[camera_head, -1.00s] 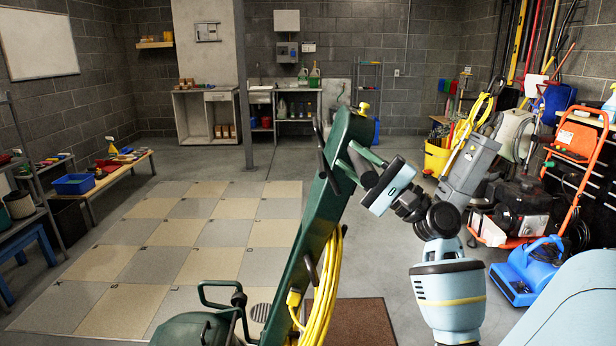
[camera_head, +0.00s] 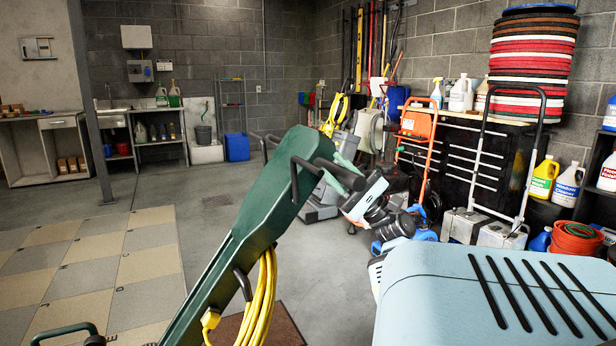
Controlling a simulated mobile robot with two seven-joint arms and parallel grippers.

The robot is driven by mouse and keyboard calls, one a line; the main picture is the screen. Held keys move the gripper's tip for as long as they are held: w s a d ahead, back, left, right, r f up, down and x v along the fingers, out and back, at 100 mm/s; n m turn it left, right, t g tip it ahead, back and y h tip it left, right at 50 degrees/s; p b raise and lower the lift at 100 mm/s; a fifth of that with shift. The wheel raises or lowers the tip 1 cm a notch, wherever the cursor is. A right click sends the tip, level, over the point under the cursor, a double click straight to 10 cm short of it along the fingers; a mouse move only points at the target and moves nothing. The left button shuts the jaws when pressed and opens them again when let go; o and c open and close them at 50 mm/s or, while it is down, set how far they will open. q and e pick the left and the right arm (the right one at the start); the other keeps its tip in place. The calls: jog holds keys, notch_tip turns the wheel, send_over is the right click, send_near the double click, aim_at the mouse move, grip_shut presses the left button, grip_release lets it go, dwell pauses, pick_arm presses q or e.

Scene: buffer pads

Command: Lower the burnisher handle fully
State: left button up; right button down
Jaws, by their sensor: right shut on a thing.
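The burnisher's green handle (camera_head: 254,225) slants from the lower left up to the middle of the view, tilted well off upright. A bundled yellow cord (camera_head: 262,300) hangs along its underside. Black grip bars stick out near its top end. My right gripper (camera_head: 340,178) is shut on the black grip bar (camera_head: 318,172) at the right of the handle's top. Its fingertips are partly hidden by the bar and the gripper's own body. Only a piece of the burnisher's lower body shows at the bottom left edge. My left gripper is not in view.
A brown mat (camera_head: 275,328) lies under the handle. Checkered floor tiles (camera_head: 95,262) are at the left, with clear concrete behind the handle. An orange hand truck (camera_head: 420,122), a grey cart and a pad stack (camera_head: 535,65) crowd the right side.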

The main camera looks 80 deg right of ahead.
jog(key=shift+s+d+f+m+h+b, duration=0.3)
jog(key=shift+s+d+f+m, duration=0.1)
jog(key=shift+s+d+f, duration=0.5)
jog(key=shift+f, duration=0.05)
jog(key=shift+w+a, duration=0.3)
jog(key=shift+w, duration=0.05)
jog(key=c, duration=1.3)
grip_release()
jog(key=shift+r, duration=0.1)
jog(key=shift+c, duration=0.2)
jog(key=shift+o, duration=1.4)
jog(key=shift+s+d, duration=0.15)
jog(key=shift+d, duration=0.1)
jog(key=v, duration=0.7)
jog(key=shift+s+f, duration=0.25)
jog(key=shift+f, duration=0.05)
